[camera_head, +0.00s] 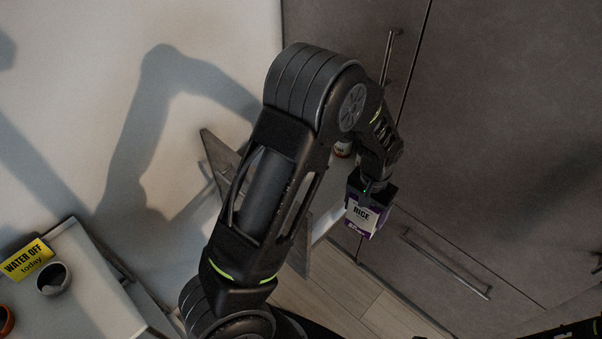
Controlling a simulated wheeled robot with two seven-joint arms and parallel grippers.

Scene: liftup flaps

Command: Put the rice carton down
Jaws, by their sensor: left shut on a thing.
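The rice carton (362,215) is a small purple and white box labelled RICE. It hangs at the end of my left arm, right of the picture's middle. My left gripper (371,187) is shut on the carton's upper part and points downward; its fingers are mostly dark and hard to make out. Whether the carton touches anything beneath it cannot be told. My right gripper does not show; only a dark part of me shows at the lower right corner.
Grey cabinet fronts with bar handles (445,264) fill the right side. A narrow open panel (222,160) stands behind my left arm. At lower left are a yellow WATER OFF sign (27,260) and a cup (53,279).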

